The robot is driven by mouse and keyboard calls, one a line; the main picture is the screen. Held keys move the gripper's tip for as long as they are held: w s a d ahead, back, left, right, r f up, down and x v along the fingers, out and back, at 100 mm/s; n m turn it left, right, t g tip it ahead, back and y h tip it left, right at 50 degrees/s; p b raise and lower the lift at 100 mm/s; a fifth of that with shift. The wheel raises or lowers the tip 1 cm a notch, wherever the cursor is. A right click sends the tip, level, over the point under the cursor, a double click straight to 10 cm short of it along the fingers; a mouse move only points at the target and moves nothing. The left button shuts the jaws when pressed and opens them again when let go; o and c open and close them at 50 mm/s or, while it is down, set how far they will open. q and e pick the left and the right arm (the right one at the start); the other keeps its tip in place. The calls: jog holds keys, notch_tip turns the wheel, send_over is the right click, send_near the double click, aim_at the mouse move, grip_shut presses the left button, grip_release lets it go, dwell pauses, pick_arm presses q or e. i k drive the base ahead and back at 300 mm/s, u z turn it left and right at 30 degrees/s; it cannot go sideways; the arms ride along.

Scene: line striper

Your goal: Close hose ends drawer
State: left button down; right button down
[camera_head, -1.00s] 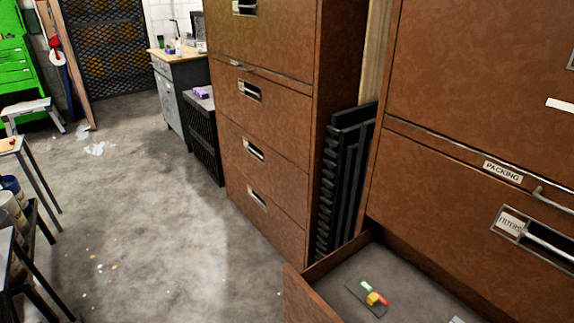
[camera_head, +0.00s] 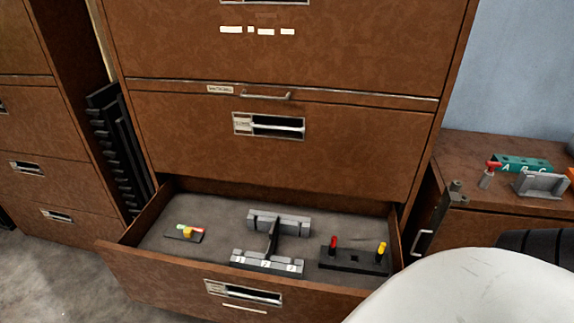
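The bottom drawer (camera_head: 180,278) of the brown cabinet (camera_head: 280,150) is pulled out, its inside open to view from above. Its front has a metal label holder and handle (camera_head: 243,293). In it lie a small block with green, yellow and red parts (camera_head: 186,232), a grey metal fixture with numbered faces (camera_head: 268,243), and a black base with red and yellow pegs (camera_head: 355,258). The label text on the drawer is too small to read. Neither of my grippers is in view.
A low brown cabinet (camera_head: 470,228) on the right holds a green lettered block (camera_head: 522,163) and a grey part (camera_head: 541,184). Another brown cabinet (camera_head: 40,125) stands at left, with black racks (camera_head: 113,140) in the gap. A white rounded surface, probably mine, covers the lower right. Bare floor (camera_head: 60,270) shows at lower left.

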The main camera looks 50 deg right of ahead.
aim_at(222, 274)
jog(key=u, duration=1.15)
jog(key=k, duration=0.15)
jog(key=z, duration=1.9)
jog(key=i, duration=0.2)
jog(key=z, duration=1.45)
jog(key=k, duration=0.65)
jog(key=u, duration=0.3)
